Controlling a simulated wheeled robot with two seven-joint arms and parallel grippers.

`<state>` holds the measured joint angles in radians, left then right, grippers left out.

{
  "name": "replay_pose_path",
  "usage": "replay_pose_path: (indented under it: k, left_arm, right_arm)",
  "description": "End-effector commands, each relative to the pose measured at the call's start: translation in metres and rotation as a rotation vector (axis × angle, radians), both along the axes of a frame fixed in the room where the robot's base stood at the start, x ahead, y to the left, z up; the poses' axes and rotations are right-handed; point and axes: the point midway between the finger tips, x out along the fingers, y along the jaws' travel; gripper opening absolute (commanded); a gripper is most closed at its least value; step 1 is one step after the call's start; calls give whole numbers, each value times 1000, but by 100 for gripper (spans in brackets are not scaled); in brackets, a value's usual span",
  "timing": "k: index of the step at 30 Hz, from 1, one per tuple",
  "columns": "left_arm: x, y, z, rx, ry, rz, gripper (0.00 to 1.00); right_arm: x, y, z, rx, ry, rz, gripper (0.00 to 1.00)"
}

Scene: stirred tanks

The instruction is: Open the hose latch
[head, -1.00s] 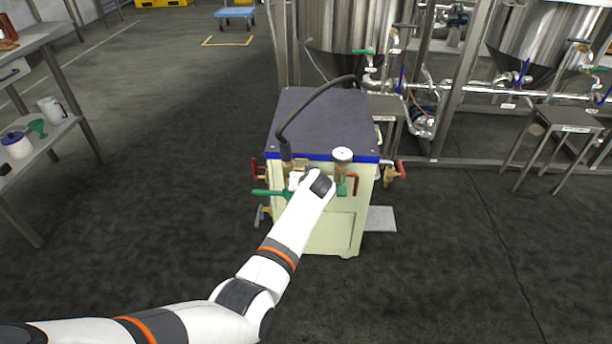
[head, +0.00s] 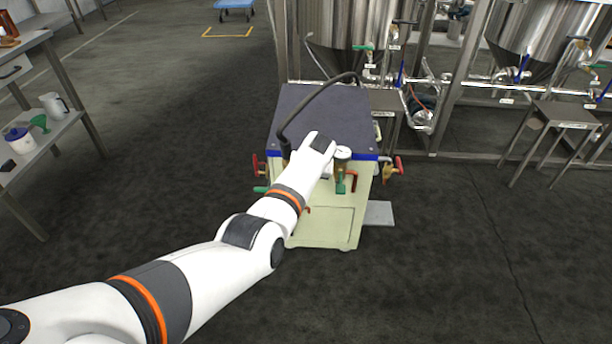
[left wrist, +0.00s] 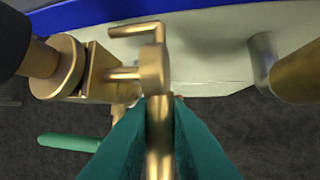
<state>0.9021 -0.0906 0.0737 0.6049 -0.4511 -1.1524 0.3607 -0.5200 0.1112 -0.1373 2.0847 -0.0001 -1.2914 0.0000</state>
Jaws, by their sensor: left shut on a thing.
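The hose latch (left wrist: 153,70) is a brass lever joined to a brass coupling (left wrist: 60,66) at the left of the left wrist view. The lever points down toward my camera. My left gripper (left wrist: 159,112) is shut on it, one green finger on each side. The dark hose (head: 309,107) arches over the cabinet top and comes down at its front left; its end shows beside the coupling (left wrist: 12,42). In the head view my wrist hides the fingers and latch. My right gripper is not in view.
The pale cabinet (head: 320,222) with a dark top stands ahead. A round gauge (head: 343,153), red handles (head: 398,164) and a green handle (left wrist: 70,142) stick out around its front. Steel tanks (head: 350,28) stand behind; a shelf (head: 45,148) is at left. The floor at right is clear.

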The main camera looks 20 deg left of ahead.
Motion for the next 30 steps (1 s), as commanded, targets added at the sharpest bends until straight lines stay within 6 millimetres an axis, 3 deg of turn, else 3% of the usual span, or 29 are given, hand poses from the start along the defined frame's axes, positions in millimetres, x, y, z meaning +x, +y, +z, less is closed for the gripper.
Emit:
replay_pose_path:
  k: [21, 22, 25, 30]
  left_arm:
    - [1, 1, 3, -17, 57, 1, 0]
    - [1, 1, 3, -17, 57, 1, 19]
    - [1, 1, 3, -17, 57, 1, 35]
    - [0, 0, 2, -16, 59, 0, 36]
  right_arm:
    - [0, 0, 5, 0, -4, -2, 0]
    - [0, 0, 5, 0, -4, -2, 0]
    - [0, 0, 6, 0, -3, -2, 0]
    - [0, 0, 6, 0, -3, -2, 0]
